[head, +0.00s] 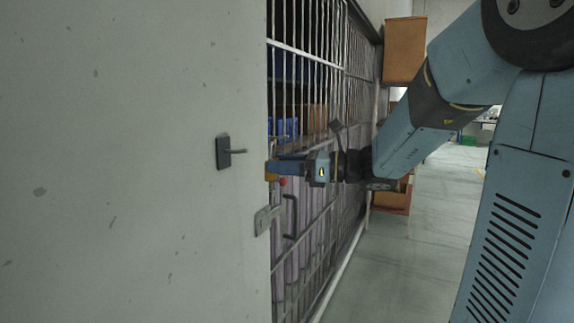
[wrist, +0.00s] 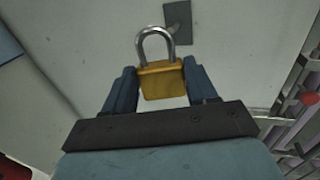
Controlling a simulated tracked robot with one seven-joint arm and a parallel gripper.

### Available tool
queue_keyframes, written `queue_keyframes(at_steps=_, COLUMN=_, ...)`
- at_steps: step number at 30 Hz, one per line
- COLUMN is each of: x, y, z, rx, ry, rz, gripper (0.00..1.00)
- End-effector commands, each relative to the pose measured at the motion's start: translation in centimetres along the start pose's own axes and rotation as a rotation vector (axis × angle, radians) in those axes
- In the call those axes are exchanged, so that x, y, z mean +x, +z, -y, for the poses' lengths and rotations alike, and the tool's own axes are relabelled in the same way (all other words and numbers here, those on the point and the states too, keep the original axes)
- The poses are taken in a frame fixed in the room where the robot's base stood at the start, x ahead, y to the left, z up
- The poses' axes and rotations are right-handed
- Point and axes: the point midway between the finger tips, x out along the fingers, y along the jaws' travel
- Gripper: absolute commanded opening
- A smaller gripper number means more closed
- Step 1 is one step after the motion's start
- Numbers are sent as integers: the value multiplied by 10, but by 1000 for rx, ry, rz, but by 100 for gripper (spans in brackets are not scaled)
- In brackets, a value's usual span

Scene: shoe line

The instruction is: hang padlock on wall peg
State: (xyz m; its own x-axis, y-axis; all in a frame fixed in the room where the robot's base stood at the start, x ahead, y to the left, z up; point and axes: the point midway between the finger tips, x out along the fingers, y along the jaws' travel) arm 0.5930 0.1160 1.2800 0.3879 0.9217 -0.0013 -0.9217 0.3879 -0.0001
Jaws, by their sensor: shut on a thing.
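A brass padlock (wrist: 163,80) with a steel shackle is held between the blue fingers of my gripper (wrist: 160,88) in the wrist view. Its shackle points up, toward the wall peg's dark plate (wrist: 178,22). In the head view the wall peg (head: 237,151) sticks out to the right from a dark plate on the pale wall. My gripper (head: 274,170) is to the right of the peg and slightly lower, with the padlock's brass body (head: 271,172) at its tip. The shackle is hard to make out in the head view. In the wrist view the shackle partly overlaps the plate; I cannot tell the depth between them.
A metal hasp (head: 266,219) is on the wall edge below my gripper. A barred cage gate (head: 310,210) with a dark handle (head: 291,217) stands behind my gripper. A wooden box (head: 404,50) is high at the back. Open floor (head: 435,240) lies to the right.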

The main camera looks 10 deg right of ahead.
Motion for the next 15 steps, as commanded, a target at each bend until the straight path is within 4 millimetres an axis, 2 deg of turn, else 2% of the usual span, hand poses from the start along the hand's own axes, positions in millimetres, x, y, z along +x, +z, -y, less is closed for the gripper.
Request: queue_keyframes(at_steps=15, x=22, y=-2, z=7, rx=-2, ry=-1, rz=2, gripper=19)
